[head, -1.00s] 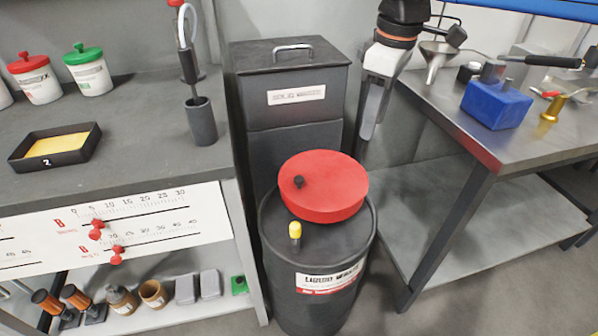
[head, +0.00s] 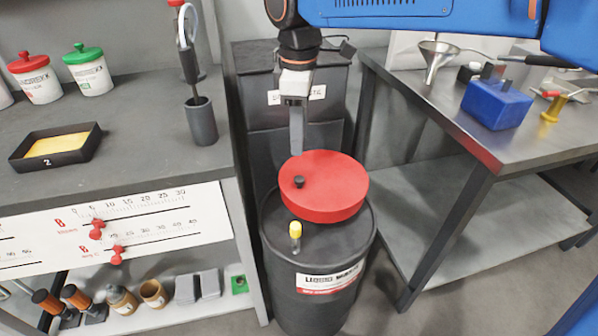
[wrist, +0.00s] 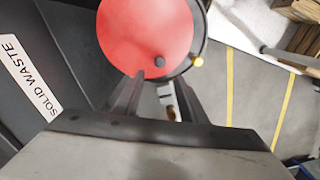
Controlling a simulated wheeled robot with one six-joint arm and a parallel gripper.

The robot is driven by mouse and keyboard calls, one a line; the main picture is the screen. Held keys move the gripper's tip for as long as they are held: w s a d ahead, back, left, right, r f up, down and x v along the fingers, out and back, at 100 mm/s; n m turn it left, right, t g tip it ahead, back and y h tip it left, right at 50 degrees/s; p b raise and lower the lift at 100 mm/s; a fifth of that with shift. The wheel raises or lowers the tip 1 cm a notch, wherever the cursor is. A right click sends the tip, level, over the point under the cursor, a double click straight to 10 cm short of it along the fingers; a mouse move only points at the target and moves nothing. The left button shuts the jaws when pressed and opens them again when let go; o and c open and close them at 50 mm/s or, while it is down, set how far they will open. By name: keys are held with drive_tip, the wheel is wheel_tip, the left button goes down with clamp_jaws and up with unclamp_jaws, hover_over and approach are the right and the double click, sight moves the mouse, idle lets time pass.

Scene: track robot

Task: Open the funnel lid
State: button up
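The round red funnel lid (head: 335,185) lies flat and closed on top of the black liquid waste drum (head: 345,240). A small black knob (head: 298,181) stands near the lid's left edge. My gripper (head: 297,150) hangs pointing down above the lid's far left part, seen side-on. In the wrist view my gripper (wrist: 158,78) has its two fingers apart with nothing between them. The red lid (wrist: 145,35) and its knob (wrist: 159,62) show just beyond the fingertips, the knob nearly in line with the gap. I see no contact.
A yellow-capped piece (head: 295,230) stands on the drum's front rim. The solid waste bin (head: 250,110) is behind. A shelf bench (head: 160,170) is at left, and a metal table (head: 450,110) with a blue box (head: 497,105) at right.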

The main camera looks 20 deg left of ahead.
sight(299, 178)
wheel_tip(299, 178, down, 11)
idle(0.4)
clamp_jaws()
